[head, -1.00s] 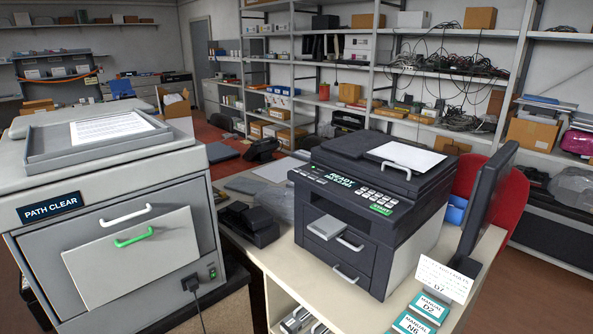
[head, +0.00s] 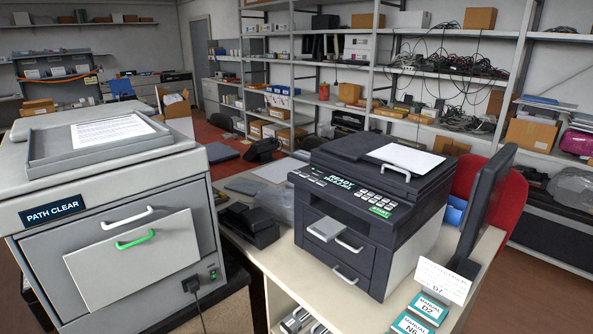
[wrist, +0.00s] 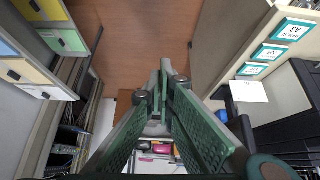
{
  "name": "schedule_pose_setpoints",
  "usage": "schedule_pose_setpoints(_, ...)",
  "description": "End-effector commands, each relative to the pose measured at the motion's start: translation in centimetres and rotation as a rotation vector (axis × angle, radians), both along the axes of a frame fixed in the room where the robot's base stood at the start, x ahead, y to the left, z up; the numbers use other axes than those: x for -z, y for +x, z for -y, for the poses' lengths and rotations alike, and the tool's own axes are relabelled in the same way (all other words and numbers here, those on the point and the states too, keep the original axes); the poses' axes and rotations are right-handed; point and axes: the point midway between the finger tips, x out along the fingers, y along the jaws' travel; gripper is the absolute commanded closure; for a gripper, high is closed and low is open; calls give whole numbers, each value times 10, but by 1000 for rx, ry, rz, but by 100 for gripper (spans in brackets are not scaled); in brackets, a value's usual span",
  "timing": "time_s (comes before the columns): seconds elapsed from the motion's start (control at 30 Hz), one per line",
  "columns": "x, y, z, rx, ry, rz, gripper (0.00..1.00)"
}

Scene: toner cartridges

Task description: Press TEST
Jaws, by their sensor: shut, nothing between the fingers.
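The black printer (head: 372,240) stands on the bench right of centre in the head view. Its display (head: 335,182) reads READY, with a second line too small to read. Rows of pale keys (head: 376,197) and a green START key (head: 380,211) sit beside the display. No key's label legibly reads TEST. My gripper (wrist: 165,78) shows only in the wrist view, its green fingers shut together and empty. It is over open floor, apart from the printer. The head view does not show it.
A grey machine (head: 60,268) labelled PATH CLEAR stands at left, with a paper tray on top. A dark monitor (head: 487,205) and teal manuals (head: 428,307) are right of the printer. In the wrist view, brown floor (wrist: 145,35) lies between shelving and a bench.

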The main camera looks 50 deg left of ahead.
Motion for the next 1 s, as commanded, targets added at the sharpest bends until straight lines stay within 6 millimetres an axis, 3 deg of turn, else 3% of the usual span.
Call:
schedule_pose_setpoints(0.3, -53, 44, -25, -33, -25, -29, 100)
schedule_pose_setpoints(1.0, -145, 140, -98, -92, -92, -78, 100)
